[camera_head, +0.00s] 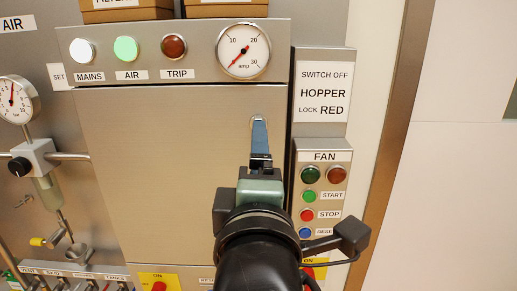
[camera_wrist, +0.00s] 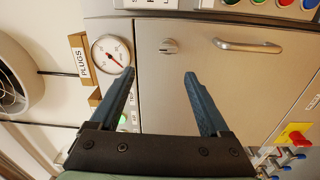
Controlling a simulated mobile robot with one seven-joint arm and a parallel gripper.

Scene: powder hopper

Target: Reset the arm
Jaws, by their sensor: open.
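My gripper (camera_head: 260,138) is raised in front of the grey cabinet door (camera_head: 160,180) in the head view, with its blue fingers pointing at the door's upper right part. In the wrist view my gripper (camera_wrist: 160,74) is open, with two blue fingers spread apart and nothing between them. In the head view my arm hides the lower right of the door, and the handle cannot be seen there.
A panel above the door has MAINS (camera_head: 82,51), AIR (camera_head: 125,49) and TRIP (camera_head: 174,46) lamps and an amp gauge (camera_head: 243,50). FAN buttons (camera_head: 309,196) sit close right of my wrist. A pressure gauge (camera_head: 15,99) and pipes are left. A fan (camera_wrist: 14,75) shows in the wrist view.

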